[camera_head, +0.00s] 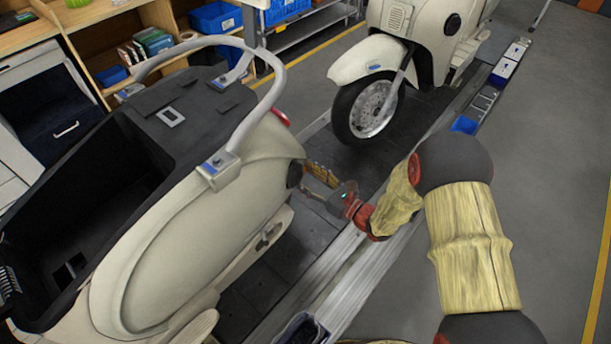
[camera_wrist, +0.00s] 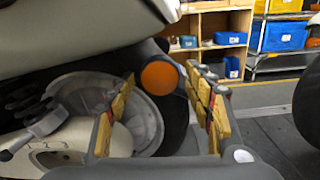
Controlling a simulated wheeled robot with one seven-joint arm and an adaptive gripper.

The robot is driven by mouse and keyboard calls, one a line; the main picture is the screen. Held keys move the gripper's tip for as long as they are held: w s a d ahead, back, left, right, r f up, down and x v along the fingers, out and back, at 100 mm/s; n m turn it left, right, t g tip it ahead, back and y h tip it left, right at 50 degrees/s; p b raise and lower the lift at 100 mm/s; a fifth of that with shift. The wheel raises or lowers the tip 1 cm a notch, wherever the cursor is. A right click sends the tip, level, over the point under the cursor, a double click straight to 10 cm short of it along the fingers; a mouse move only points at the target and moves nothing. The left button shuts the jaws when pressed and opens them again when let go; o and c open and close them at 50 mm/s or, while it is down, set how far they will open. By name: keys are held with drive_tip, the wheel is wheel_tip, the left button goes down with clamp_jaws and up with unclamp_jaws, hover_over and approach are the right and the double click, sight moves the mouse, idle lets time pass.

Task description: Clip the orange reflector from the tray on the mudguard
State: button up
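The orange reflector (camera_wrist: 159,78) shows in the wrist view as a round disc facing the camera, against the end of a dark grey part (camera_wrist: 150,52) that looks like the mudguard of the near scooter. I cannot tell whether it is clipped there. My gripper (camera_wrist: 161,84) has its two yellow-padded fingers apart, one on each side of the disc in the picture, with gaps visible on both sides. In the head view my gripper (camera_head: 311,179) is at the rear of the cream scooter (camera_head: 210,215), beside a dark round end (camera_head: 295,174). The reflector is not visible there.
A second cream scooter (camera_head: 375,58) stands further along the slat conveyor (camera_head: 345,270). A dark bin (camera_head: 304,330) is at the bottom edge, and blue trays (camera_head: 465,125) line the conveyor's right side. Shelves with blue bins (camera_head: 215,17) stand behind. Grey floor on the right is clear.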

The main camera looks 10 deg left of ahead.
drive_tip(key=shift+o, duration=0.6)
drive_tip(key=v, duration=1.2)
